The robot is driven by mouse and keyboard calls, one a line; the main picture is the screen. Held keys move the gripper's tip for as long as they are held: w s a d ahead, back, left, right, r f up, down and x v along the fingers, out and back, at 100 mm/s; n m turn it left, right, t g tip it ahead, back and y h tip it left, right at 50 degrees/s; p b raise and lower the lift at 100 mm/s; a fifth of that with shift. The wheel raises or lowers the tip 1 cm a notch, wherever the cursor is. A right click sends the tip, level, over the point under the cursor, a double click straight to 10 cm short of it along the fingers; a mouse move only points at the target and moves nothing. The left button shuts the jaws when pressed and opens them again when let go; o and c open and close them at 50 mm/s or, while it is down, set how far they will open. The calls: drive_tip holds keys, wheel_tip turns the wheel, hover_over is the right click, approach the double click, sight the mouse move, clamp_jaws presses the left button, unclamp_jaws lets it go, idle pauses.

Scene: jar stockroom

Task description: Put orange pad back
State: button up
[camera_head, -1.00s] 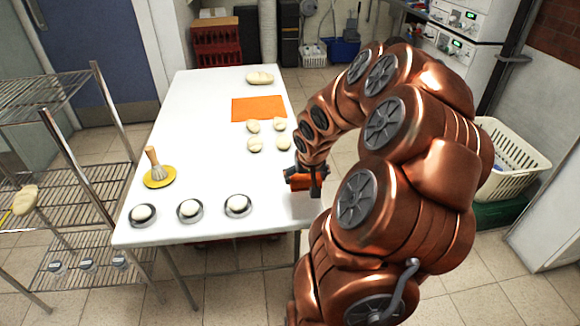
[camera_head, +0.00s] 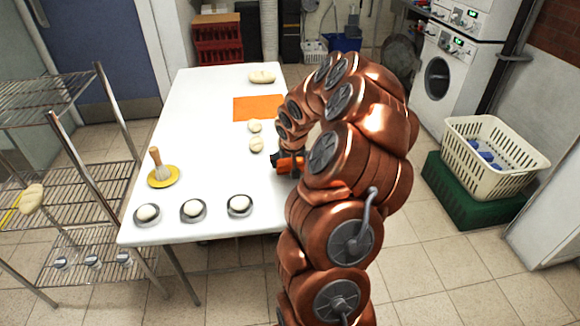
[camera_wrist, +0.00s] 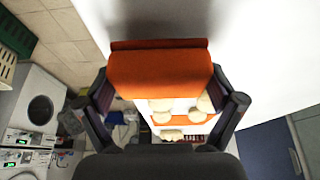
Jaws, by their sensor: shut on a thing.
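My gripper (camera_head: 285,163) is shut on a thick orange pad (camera_wrist: 160,72), which spans between the two fingers in the wrist view. In the head view the held pad (camera_head: 291,165) shows at the table's right edge, partly hidden by my arm. A flat orange mat (camera_head: 258,107) lies on the white table (camera_head: 205,135) toward the far end, beyond the gripper. It also shows behind the held pad in the wrist view (camera_wrist: 181,119). I cannot tell whether the held pad touches the table.
Dough pieces (camera_head: 256,145) lie on the table near the mat, and a loaf (camera_head: 262,76) lies at the far end. The table's middle left is clear.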

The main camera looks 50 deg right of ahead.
drive_tip(key=shift+f, duration=1.05)
drive_tip(key=shift+f, duration=0.2)
drive_tip(key=o, duration=0.8)
drive_tip(key=shift+r, duration=0.1)
drive_tip(key=shift+c, duration=0.2)
drive_tip(key=shift+r, duration=0.15)
drive_tip(key=b+v, duration=0.1)
drive_tip(key=v, duration=1.1)
